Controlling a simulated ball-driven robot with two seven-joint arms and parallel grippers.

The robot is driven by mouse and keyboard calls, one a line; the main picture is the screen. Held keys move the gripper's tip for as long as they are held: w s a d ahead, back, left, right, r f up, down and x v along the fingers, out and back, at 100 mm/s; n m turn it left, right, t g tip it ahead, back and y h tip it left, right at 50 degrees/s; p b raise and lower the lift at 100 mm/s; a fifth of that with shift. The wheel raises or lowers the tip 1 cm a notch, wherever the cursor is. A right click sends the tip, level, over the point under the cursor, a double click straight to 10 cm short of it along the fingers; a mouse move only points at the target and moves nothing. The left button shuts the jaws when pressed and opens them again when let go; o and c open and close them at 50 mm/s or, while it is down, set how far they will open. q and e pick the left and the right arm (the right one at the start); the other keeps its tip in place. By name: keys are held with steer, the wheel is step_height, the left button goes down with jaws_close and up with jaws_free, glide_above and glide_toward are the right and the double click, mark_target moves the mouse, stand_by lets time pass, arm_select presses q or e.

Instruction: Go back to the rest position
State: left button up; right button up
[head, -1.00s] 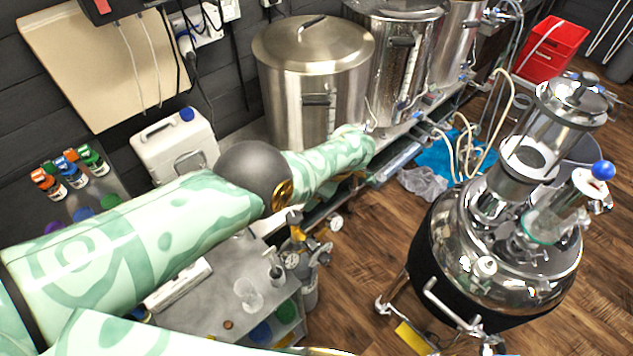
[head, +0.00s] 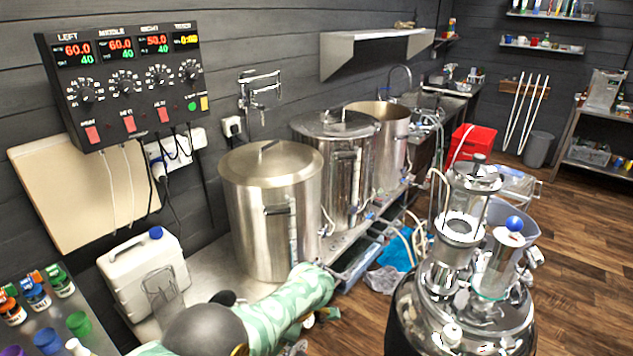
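One of my arms, patterned in pale green with a dark round joint, comes up from the bottom edge at the left of centre in the head view. Its far end is in front of the kettle bench. I cannot make out gripper fingers on it; the end past the green link is hidden or out of view. My other gripper is not in view. I see nothing held by either arm.
Close to my arm stand a steel kettle (head: 270,215), a white canister (head: 143,275) and a clear jug (head: 162,298). A shiny domed vessel (head: 465,315) stands at the right. A control box (head: 125,75) hangs on the wall. Wooden floor (head: 570,240) is open at the right.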

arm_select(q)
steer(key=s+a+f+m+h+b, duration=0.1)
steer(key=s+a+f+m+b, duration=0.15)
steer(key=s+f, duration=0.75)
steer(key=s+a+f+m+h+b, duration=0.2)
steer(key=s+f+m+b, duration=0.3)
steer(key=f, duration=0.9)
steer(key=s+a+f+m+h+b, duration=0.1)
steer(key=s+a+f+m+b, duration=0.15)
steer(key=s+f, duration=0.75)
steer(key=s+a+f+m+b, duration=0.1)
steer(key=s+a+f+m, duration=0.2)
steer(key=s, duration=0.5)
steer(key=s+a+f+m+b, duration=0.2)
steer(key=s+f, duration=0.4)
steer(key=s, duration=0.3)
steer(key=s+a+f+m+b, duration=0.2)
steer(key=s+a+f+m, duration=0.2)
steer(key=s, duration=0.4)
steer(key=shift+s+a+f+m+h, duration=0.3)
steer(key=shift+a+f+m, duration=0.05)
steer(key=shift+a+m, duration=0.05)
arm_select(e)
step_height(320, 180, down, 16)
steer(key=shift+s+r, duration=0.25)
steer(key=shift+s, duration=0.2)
